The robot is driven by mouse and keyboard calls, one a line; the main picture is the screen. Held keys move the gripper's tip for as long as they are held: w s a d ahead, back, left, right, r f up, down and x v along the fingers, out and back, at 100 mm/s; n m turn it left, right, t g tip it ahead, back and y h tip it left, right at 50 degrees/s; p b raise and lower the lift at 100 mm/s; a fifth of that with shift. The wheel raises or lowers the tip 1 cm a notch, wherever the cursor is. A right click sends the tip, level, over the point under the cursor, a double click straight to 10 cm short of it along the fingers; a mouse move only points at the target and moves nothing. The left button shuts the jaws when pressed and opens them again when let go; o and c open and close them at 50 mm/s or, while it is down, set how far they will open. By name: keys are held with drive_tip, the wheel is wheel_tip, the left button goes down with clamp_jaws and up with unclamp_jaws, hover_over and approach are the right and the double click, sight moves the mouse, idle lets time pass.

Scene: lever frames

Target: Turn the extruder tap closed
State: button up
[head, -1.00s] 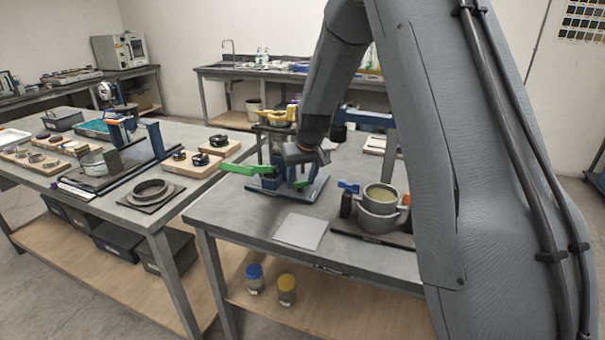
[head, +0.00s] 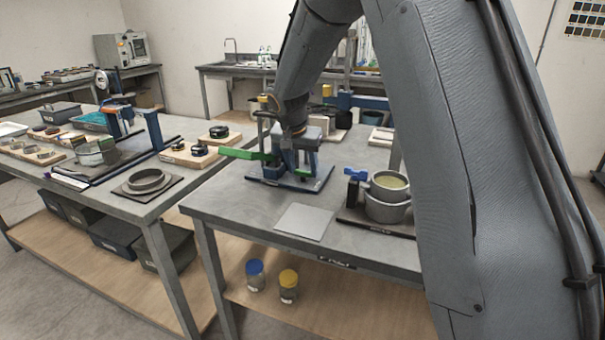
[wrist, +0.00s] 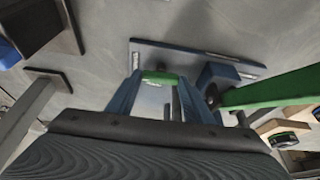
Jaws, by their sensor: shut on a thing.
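A blue device stands on a blue base plate (head: 312,184) on the near bench. A long green lever (head: 245,154) reaches left from it; it also shows at the right of the wrist view (wrist: 275,92). A short green handle (wrist: 160,77), which looks like the tap, lies between the two blue fingers of my gripper (wrist: 160,92). My gripper is shut on this handle. In the head view my gripper (head: 295,165) points down at the device, and the handle is hidden there. How far the tap is turned cannot be told.
A grey pot (head: 386,205) and a blue-handled part (head: 356,174) stand right of the device. A flat grey plate (head: 304,221) lies in front. A second bench (head: 120,205) with trays and rings is at left.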

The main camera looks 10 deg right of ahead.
drive_tip(key=shift+m, duration=0.3)
drive_tip(key=o, duration=1)
drive_tip(key=shift+o, duration=0.2)
drive_tip(key=shift+r, duration=0.1)
drive_tip(key=b+v, duration=0.1)
drive_tip(key=v, duration=0.6)
drive_tip(key=shift+a+r, duration=0.2)
drive_tip(key=shift+r, duration=0.1)
